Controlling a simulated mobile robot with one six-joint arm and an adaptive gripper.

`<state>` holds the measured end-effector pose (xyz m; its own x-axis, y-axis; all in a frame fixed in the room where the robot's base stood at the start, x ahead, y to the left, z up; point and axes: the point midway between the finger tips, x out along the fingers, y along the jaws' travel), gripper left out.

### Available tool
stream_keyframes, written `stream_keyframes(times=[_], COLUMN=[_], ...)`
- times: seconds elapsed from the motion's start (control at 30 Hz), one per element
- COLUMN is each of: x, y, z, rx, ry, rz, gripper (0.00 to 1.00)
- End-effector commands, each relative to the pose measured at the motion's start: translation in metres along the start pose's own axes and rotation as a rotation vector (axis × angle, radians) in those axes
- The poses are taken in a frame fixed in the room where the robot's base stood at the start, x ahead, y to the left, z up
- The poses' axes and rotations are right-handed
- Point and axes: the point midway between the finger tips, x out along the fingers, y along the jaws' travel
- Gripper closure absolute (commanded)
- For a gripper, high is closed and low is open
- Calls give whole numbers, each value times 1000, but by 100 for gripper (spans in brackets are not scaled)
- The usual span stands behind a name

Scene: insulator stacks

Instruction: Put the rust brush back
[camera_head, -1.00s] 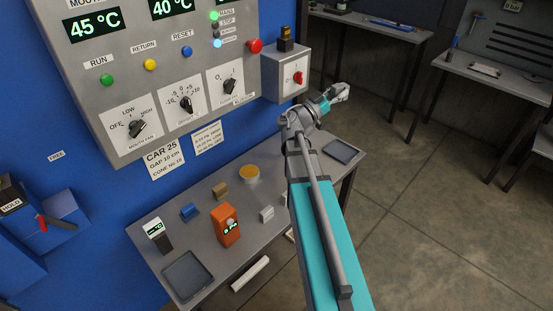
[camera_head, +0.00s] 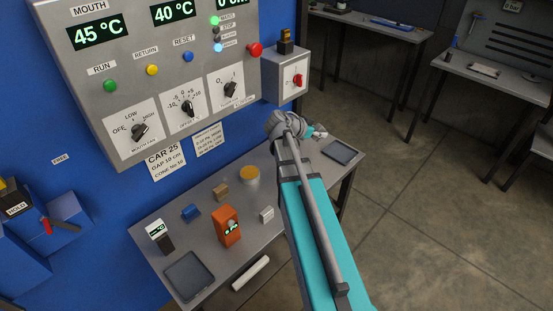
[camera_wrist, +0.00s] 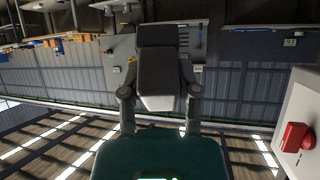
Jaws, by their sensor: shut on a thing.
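My gripper (camera_wrist: 159,95) shows in the wrist view with its two dark fingers on either side of a dark grey block (camera_wrist: 158,68) with a pale lower face. It is shut on this block. I cannot tell for certain whether it is the rust brush. In the head view my gripper (camera_head: 314,133) is mostly hidden behind my forearm, above the right part of the grey table (camera_head: 215,248). No other thing in view can be clearly made out as the rust brush.
A dark tray (camera_head: 189,276) lies at the table's left end and a dark pad (camera_head: 341,151) at its right. Between them stand an orange meter (camera_head: 228,226), small blocks and a yellow disc (camera_head: 249,175). A box with a red knob (camera_head: 298,81) juts out near my gripper.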

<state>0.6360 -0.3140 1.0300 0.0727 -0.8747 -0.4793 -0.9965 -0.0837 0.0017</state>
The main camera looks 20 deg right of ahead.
Motion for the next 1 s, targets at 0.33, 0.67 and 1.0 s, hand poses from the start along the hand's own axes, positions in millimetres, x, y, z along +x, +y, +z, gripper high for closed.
stream_keyframes(times=[0.33,0.67,1.0], x=[-25,-69,-79], y=[-17,-33,-36], z=[65,111,120], rx=[-70,-176,-200], ry=[-377,-631,-672], rz=[-86,-165,-180], gripper=[96,96,96])
